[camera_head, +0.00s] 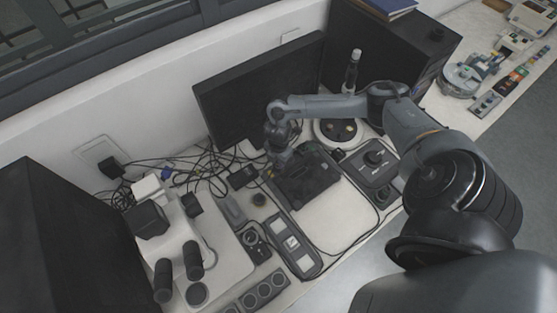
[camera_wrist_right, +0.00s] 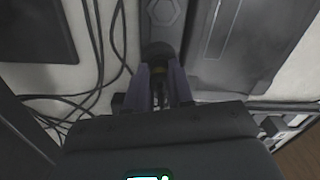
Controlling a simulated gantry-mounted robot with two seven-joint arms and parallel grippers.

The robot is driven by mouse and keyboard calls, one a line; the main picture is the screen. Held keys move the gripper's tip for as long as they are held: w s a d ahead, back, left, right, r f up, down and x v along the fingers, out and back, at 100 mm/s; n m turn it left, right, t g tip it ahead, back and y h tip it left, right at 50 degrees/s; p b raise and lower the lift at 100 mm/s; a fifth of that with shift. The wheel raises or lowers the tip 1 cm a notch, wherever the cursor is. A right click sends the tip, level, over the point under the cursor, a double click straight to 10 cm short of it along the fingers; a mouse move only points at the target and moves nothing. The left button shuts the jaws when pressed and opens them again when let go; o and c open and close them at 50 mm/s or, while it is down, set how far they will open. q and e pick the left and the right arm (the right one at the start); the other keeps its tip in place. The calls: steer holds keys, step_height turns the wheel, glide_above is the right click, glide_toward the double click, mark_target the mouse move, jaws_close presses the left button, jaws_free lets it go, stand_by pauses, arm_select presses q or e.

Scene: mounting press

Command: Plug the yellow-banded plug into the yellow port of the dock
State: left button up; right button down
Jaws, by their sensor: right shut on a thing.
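My right gripper (camera_head: 272,170) reaches down among the gear on the bench, near the left edge of a dark boxy device (camera_head: 305,180). My left gripper is not in view.
A black monitor (camera_head: 262,92) stands behind the gripper. Loose black cables (camera_head: 205,165) lie to its left. A microscope-like instrument (camera_head: 150,218) stands at left, and a long panel with pale squares (camera_head: 290,245) lies in front. A bare light patch (camera_head: 340,218) is right of that panel.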

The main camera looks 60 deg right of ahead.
steer(key=shift+f, duration=0.1)
steer(key=c, duration=0.9)
jaws_free()
steer(key=o, duration=0.6)
steer(key=shift+c, duration=0.2)
step_height(320, 180, up, 8)
steer(key=p, duration=0.7)
steer(key=shift+f+p, duration=0.2)
steer(key=shift+p, duration=0.15)
